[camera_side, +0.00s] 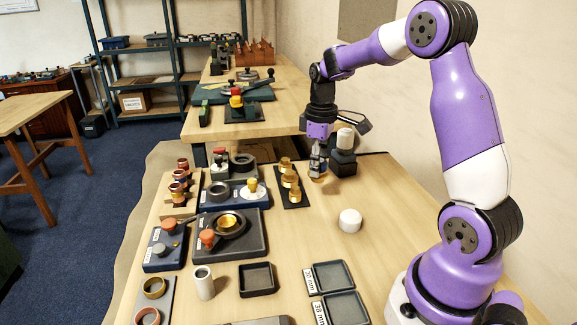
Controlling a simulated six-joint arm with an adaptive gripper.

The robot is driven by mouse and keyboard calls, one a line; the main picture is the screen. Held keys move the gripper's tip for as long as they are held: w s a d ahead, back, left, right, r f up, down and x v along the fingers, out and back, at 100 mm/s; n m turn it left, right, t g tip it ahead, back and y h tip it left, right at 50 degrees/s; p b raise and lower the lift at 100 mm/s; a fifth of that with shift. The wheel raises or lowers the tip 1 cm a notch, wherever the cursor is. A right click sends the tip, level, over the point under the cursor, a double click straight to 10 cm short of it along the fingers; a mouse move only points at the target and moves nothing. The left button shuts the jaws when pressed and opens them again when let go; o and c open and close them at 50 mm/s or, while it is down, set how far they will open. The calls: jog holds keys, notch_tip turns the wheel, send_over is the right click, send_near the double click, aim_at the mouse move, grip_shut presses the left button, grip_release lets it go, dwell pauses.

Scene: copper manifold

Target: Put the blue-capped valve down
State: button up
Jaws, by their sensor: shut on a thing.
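My gripper (318,166) points down over the back right part of the near table, beside a black block with a white top. It is shut on a small brass-coloured part (318,177), taken as the blue-capped valve. The fingers cover most of it, and no blue cap can be made out. The part is low, close to the table top; I cannot tell whether it touches.
The black block with a white top (343,152) stands just right of my gripper. A dark rack of brass fittings (291,183) is to its left. A white round piece (350,220) lies nearer. Empty black trays (328,277) are at the front. Bare table lies between.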

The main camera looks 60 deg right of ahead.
jog(key=d+f, duration=0.1)
jog(key=d, duration=0.1)
jog(key=d+f, duration=0.1)
jog(key=d, duration=0.1)
jog(key=shift+s+f, duration=0.1)
jog(key=shift+f, duration=0.1)
jog(key=shift+d+f, duration=0.1)
jog(key=shift+f, duration=1.95)
jog(key=o, duration=1.2)
jog(key=shift+f, duration=0.15)
